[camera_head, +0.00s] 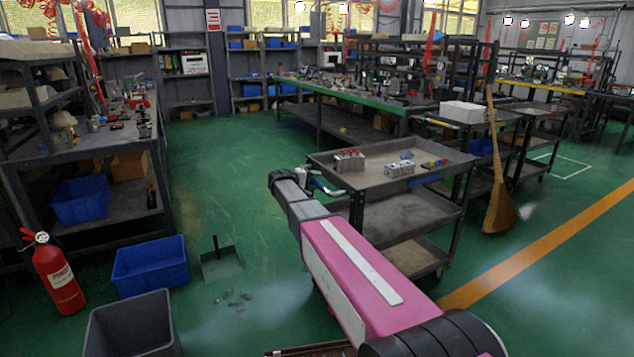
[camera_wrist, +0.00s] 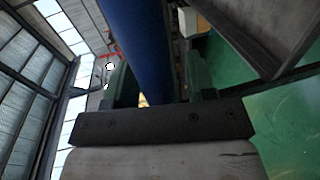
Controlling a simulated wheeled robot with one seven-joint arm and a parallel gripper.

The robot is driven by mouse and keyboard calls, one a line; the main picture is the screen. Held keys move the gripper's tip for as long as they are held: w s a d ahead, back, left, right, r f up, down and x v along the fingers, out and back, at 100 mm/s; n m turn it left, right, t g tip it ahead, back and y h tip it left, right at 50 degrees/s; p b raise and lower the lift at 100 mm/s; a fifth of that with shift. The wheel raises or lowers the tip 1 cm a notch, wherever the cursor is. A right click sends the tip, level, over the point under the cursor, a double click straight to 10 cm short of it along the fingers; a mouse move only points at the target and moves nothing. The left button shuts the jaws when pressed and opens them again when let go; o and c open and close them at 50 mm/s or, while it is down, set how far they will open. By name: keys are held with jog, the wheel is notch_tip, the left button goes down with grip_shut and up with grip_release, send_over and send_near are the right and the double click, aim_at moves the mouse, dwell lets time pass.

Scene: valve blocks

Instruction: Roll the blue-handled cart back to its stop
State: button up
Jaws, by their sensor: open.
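The cart (camera_head: 395,215) stands right of my arm in the head view, with a grey tray top and lower shelves. Its blue handle (camera_head: 318,183) sticks out at the tray's left end, close to the end of my arm. In the wrist view the blue handle (camera_wrist: 135,40) runs as a thick bar between the two fingers of my gripper (camera_wrist: 157,80). My gripper is open, with a finger on each side of the bar. Whether either finger touches it I cannot tell. My arm hides part of the cart's near side and its wheels.
Valve blocks (camera_head: 350,160) and small coloured parts lie on the tray. A broom (camera_head: 499,195) stands right of the cart. A blue bin (camera_head: 150,265), dustpan (camera_head: 221,263) and fire extinguisher (camera_head: 57,272) are at left. Green floor (camera_head: 225,160) is clear behind my arm's end.

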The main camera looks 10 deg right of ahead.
aim_at(383, 170)
jog(key=shift+w+d+f, duration=0.1)
jog(key=shift+d, duration=0.25)
jog(key=shift+c, duration=0.4)
grip_shut()
jog(key=r+x, duration=0.2)
jog(key=x, duration=0.9)
jog(key=r+x, duration=0.2)
jog(key=x, duration=1)
jog(key=d+r+x, duration=0.1)
jog(key=r+x, duration=0.1)
jog(key=x, duration=1)
jog(key=shift+w+d+r, duration=0.15)
jog(key=shift+w+r, duration=0.1)
jog(key=shift+r, duration=0.2)
jog(key=shift+o, duration=0.4)
grip_release()
jog(key=shift+d, duration=0.15)
jog(key=v, duration=1)
jog(key=shift+s+a+r, duration=0.1)
jog(key=shift+a, duration=0.3)
